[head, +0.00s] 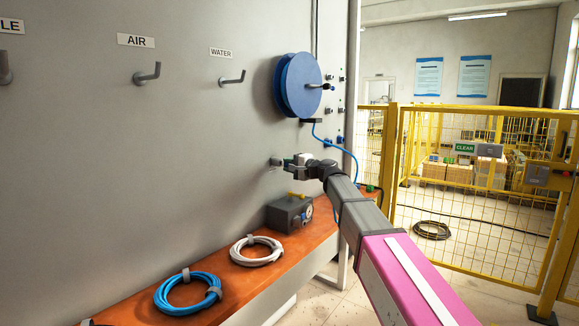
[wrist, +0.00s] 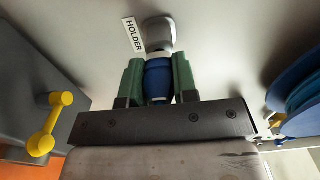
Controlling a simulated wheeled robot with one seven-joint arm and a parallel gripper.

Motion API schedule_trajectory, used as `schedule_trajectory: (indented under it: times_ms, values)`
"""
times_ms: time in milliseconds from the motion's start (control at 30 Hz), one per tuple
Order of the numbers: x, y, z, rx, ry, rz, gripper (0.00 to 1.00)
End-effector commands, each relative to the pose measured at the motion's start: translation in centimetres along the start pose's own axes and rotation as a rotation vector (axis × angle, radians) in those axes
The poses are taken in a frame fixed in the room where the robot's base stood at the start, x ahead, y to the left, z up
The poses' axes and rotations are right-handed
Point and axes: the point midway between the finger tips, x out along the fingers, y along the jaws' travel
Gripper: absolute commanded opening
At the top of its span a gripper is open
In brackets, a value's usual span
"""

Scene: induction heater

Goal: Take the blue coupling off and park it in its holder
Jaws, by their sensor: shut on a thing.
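The blue coupling (wrist: 158,80) sits between the green finger pads of my gripper (wrist: 158,70) in the wrist view. My gripper is shut on it. The coupling's far end meets a grey rounded holder piece (wrist: 160,35) on the wall, beside a HOLDER label (wrist: 134,36). I cannot tell whether the coupling is seated in it or only lined up with it. In the head view my gripper (head: 298,166) is close to the wall, above the grey box; the coupling is not clear there.
A grey box (head: 287,214) with a yellow lever (wrist: 48,125) stands below my gripper on the orange bench (head: 210,290). A blue hose reel (head: 300,85) is above, its blue hose (head: 335,144) hanging at right. White (head: 257,250) and blue (head: 187,293) coils lie on the bench.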

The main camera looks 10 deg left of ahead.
Motion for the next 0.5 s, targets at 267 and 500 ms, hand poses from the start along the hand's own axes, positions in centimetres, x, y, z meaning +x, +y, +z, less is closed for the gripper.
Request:
schedule_trajectory:
  times_ms: [267, 500]
  values:
    - [0.38, -0.01, -0.02, 0.000, 0.000, 0.000, 0.00]
    - [0.69, 0.00, -0.03, 0.000, 0.000, 0.000, 0.00]
